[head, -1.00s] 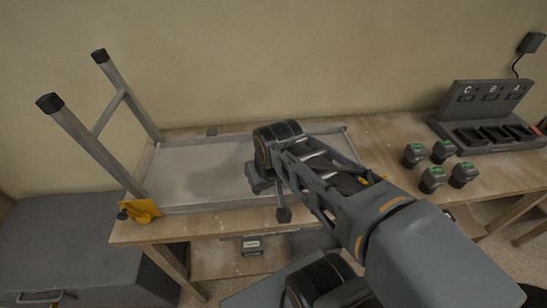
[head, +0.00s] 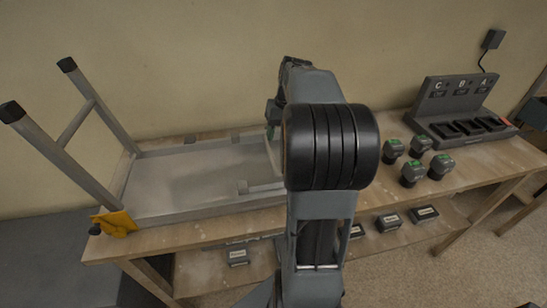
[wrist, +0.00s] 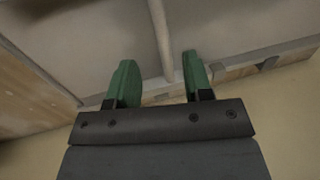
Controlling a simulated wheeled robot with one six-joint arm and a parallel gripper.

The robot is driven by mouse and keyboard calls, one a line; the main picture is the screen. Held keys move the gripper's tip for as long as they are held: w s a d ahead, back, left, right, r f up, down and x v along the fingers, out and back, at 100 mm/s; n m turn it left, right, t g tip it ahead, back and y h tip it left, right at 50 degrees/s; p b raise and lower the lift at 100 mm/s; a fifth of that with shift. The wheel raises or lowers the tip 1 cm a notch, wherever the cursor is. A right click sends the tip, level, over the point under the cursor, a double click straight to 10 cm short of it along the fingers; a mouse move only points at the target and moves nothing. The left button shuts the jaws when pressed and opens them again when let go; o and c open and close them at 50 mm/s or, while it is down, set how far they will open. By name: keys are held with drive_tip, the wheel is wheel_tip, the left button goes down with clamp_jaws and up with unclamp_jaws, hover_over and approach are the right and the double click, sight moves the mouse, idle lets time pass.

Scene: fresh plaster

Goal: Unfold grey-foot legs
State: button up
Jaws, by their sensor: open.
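An upturned platform (head: 165,175) lies on the workbench. At its left end a pair of metal legs (head: 58,143) with black feet stands up, with a yellow bracket (head: 115,222) at the base. My gripper (head: 272,118) is mostly hidden by my arm at the platform's right side. In the wrist view its green fingers (wrist: 158,82) are open, with a pale bar (wrist: 160,38) between them. Contact cannot be told.
Several green-topped dark blocks (head: 414,160) stand on the bench right of my arm. Behind them is a grey rack (head: 461,105) marked C, B, A. Small labelled boxes (head: 390,221) sit on the lower shelf. The wall is close behind the bench.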

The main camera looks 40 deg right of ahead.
sight(273, 158)
drive_tip(key=f, duration=0.3)
drive_tip(key=a+f, duration=0.1)
drive_tip(key=f, duration=0.5)
drive_tip(key=shift+w+a, duration=0.35)
drive_tip(key=shift+w, duration=0.05)
clamp_jaws()
